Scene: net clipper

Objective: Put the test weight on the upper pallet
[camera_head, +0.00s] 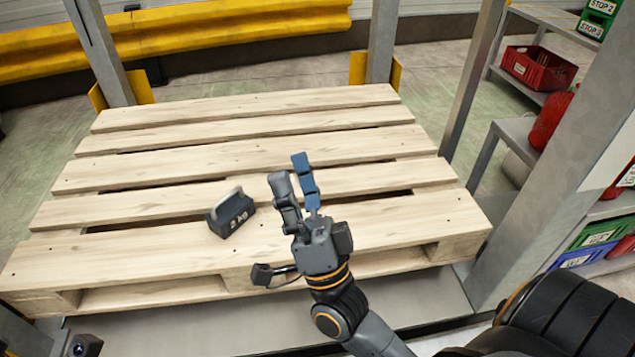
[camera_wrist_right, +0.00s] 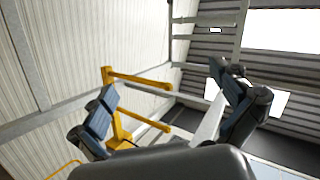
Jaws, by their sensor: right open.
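The test weight (camera_head: 232,214) is a dark block marked "2 kg" with a pale grey handle. It sits on the slats of a light wooden pallet (camera_head: 340,235), left of centre near the front. My right gripper (camera_head: 289,170) is over the pallet, just right of the weight and apart from it. Its two fingers are spread with nothing between them. In the right wrist view the open fingers (camera_wrist_right: 164,80) point toward a wall and yellow posts, and the weight does not show there. My left gripper is not in view.
Grey uprights (camera_head: 383,40) with yellow guards stand behind the pallet, and a yellow barrier (camera_head: 180,30) runs further back. A grey post (camera_head: 545,170) stands at the right. Shelves beyond it hold a red crate (camera_head: 538,68) and green bins. Most of the pallet top is bare.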

